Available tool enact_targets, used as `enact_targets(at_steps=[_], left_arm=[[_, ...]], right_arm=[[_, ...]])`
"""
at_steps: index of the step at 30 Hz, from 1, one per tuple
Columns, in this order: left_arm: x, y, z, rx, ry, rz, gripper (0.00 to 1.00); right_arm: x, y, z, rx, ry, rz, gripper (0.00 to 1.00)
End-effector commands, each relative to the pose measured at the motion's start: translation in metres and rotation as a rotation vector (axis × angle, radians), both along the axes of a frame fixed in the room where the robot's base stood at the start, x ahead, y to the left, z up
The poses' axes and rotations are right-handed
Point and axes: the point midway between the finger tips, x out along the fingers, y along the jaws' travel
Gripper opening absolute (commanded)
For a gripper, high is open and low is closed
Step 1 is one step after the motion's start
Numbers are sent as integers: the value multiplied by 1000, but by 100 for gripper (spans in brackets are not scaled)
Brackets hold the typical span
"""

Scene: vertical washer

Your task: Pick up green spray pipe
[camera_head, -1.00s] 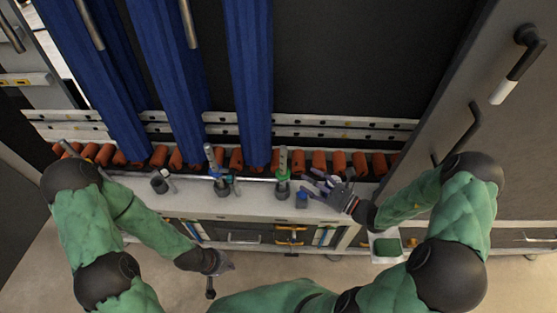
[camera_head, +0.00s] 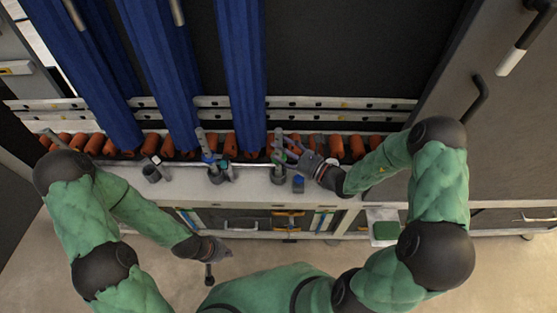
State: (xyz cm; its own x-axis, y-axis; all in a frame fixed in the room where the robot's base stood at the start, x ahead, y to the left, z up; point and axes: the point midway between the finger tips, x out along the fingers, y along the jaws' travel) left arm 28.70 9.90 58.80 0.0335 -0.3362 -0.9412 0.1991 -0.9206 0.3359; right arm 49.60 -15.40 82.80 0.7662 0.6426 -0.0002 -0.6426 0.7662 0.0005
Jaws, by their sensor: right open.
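The green spray pipe (camera_head: 278,145) stands upright in a dark holder (camera_head: 278,175) on the white ledge below the orange rollers. My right gripper (camera_head: 290,150) is open, with its fingers at the upper part of the pipe from the right. The fingers partly hide the pipe, and I cannot tell whether they touch it. My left gripper (camera_head: 218,250) hangs low in front of the ledge, away from the pipe. It is too small and dark to see whether its fingers are apart.
A blue-collared spray pipe (camera_head: 204,145) stands left of the green one. A dark cup (camera_head: 152,173) is further left on the ledge (camera_head: 245,187). A small blue item (camera_head: 298,183) sits right of the green pipe's holder. Grey cabinet doors (camera_head: 515,150) stand on the right.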

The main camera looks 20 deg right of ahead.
Motion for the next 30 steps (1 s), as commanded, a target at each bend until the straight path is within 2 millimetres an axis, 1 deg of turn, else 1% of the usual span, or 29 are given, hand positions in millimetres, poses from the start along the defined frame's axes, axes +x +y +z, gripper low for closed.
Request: enact_targets(at_steps=[1,5,13,14,15,17,18,20,21,30], left_arm=[[0,0,-4,0,0,0,0],[0,0,-7,0,0,0,0],[0,0,-6,0,0,0,0],[0,0,-6,0,0,0,0],[0,0,-6,0,0,0,0],[0,0,-6,0,0,0,0],[0,0,-6,0,0,0,0],[0,0,-6,0,0,0,0],[0,0,-6,0,0,0,0],[0,0,-5,0,0,0,0]], right_arm=[[5,5,-1,-2,-3,4,64],[13,10,0,-2,-1,2,64],[15,11,1,0,0,-1,64],[15,11,1,0,0,-1,59],[15,11,1,-1,-1,-1,47],[15,11,0,0,0,-1,30],[15,11,0,0,0,-1,19],[15,11,0,0,0,-1,2],[15,11,0,0,0,-1,0],[15,11,2,0,-1,-1,0]])
